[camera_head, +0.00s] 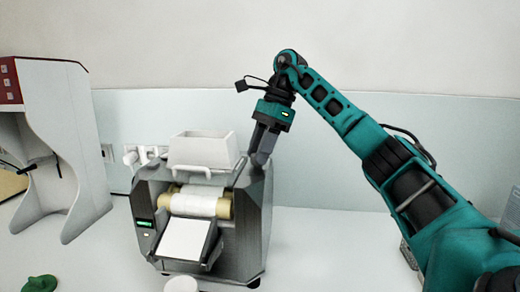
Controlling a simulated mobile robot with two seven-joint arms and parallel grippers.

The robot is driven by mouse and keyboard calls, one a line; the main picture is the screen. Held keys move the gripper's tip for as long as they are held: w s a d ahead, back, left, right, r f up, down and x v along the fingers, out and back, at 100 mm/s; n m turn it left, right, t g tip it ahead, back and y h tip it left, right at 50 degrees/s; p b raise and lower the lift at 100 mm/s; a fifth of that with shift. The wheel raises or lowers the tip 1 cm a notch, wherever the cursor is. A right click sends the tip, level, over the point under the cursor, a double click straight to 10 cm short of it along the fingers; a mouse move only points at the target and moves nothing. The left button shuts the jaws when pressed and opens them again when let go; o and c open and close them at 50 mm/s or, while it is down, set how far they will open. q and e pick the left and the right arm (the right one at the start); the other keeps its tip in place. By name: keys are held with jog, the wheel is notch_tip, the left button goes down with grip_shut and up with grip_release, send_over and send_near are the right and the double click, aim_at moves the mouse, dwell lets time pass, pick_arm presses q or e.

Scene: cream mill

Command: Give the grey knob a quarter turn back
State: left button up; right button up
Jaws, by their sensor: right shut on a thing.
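The grey mill (256,215) stands on the white counter, with white rollers (197,204), a white hopper (202,150) on top and a sloping white chute (184,239) in front. My right gripper (262,152) points down at the mill's top right corner. It is shut on the grey knob (260,160), which is mostly hidden between the fingers and hard to tell from them. How far the knob is turned cannot be read.
A tall white machine with a red panel (64,130) stands at the left. A green object (39,284) lies at the front left, and a white cup (181,285) is before the chute. Wall sockets (118,168) are behind.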

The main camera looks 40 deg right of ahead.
dwell(0.4)
jog(key=o, duration=1)
jog(key=shift+o, duration=0.2)
jog(key=shift+r, duration=0.1)
jog(key=v, duration=1.2)
jog(key=shift+r, duration=0.4)
jog(key=shift+d, duration=0.1)
